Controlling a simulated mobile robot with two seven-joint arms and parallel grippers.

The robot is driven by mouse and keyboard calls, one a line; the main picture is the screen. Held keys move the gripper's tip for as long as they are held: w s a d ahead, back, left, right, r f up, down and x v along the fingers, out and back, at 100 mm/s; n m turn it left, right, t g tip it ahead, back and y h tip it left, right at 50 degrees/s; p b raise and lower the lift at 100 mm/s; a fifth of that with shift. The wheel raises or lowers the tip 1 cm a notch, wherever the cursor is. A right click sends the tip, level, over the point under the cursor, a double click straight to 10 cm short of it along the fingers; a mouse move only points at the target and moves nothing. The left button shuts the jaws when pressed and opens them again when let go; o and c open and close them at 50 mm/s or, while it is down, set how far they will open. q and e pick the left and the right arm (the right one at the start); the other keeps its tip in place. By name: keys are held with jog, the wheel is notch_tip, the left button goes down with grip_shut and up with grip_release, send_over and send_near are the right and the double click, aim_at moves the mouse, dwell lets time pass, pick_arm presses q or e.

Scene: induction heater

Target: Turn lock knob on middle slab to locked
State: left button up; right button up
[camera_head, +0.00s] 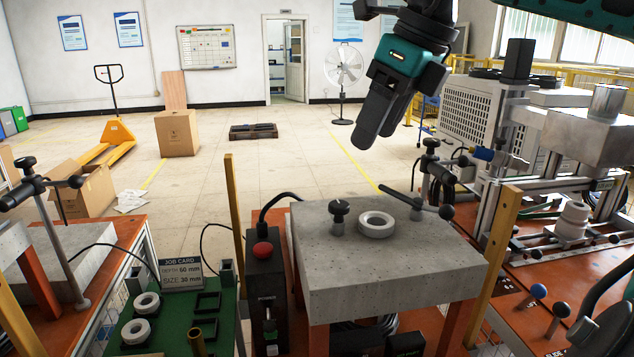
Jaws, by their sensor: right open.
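The middle slab (400,268) is a grey block on orange legs in the centre of the head view. A black knob (338,209) on a short grey post stands upright on its top, left of a pale ring (376,224). A black bar handle with a ball end (415,202) sits at the slab's back right; I cannot tell from its look whether it is locked. My right gripper (377,130) hangs in the air above and behind the slab, fingers pointing down, open and empty, apart from the knob and handle. My left gripper is not in view.
A control box with a red button (263,250) and a yellow post (235,210) stand left of the slab. Another yellow post (500,240) and metal machinery (545,150) stand right. A green board (175,325) holds rings at lower left. Air above the slab is free.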

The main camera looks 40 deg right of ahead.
aim_at(340, 204)
jog(key=x, duration=1.2)
jog(key=shift+w+a+f, duration=0.1)
jog(key=shift+f, duration=0.25)
